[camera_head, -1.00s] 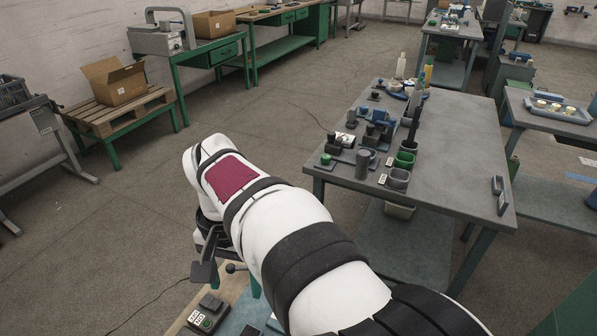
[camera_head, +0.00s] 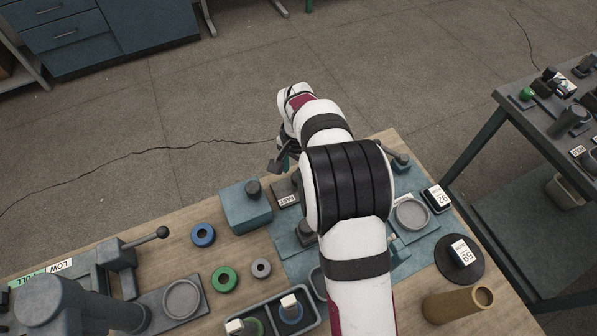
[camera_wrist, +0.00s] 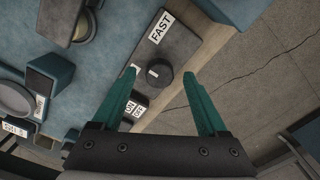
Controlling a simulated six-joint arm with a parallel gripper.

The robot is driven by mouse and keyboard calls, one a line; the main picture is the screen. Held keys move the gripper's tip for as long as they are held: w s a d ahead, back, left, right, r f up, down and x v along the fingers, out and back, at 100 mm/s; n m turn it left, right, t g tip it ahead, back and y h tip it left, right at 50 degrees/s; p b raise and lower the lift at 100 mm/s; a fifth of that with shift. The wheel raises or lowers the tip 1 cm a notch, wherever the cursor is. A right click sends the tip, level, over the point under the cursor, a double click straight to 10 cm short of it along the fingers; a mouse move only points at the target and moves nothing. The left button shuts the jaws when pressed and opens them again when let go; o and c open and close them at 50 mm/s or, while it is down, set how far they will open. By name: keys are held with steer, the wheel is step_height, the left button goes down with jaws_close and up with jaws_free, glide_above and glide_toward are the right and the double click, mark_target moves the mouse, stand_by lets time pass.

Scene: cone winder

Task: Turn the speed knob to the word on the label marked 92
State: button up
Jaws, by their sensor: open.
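The speed knob (camera_wrist: 159,75) is a dark round knob on a grey plate by the bench edge, seen in the wrist view. A white FAST label (camera_wrist: 160,27) lies on the plate, beyond the knob; FAST (camera_head: 287,199) also shows in the head view. A small white mark sits on the knob. My gripper (camera_wrist: 160,73) is open, its teal fingers on either side of the knob in the picture; contact cannot be told. In the head view my arm hides the knob. The card marked 92 (camera_head: 438,196) stands at the bench's right; its word is too small to read.
ON and OFF labels (camera_wrist: 133,110) lie close to the left finger. Another card, marked 51 (camera_head: 462,252), stands on a black disc at right. A blue box (camera_head: 245,208), rings and a lever (camera_head: 130,245) occupy the bench's left. Open floor lies beyond.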

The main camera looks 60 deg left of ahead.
steer(key=shift+f, duration=0.65)
steer(key=shift+c, duration=0.3)
jaws_close()
steer(key=shift+n, duration=0.3)
steer(key=n, duration=0.4)
steer(key=shift+w+d+n, duration=0.1)
steer(key=shift+n, duration=2)
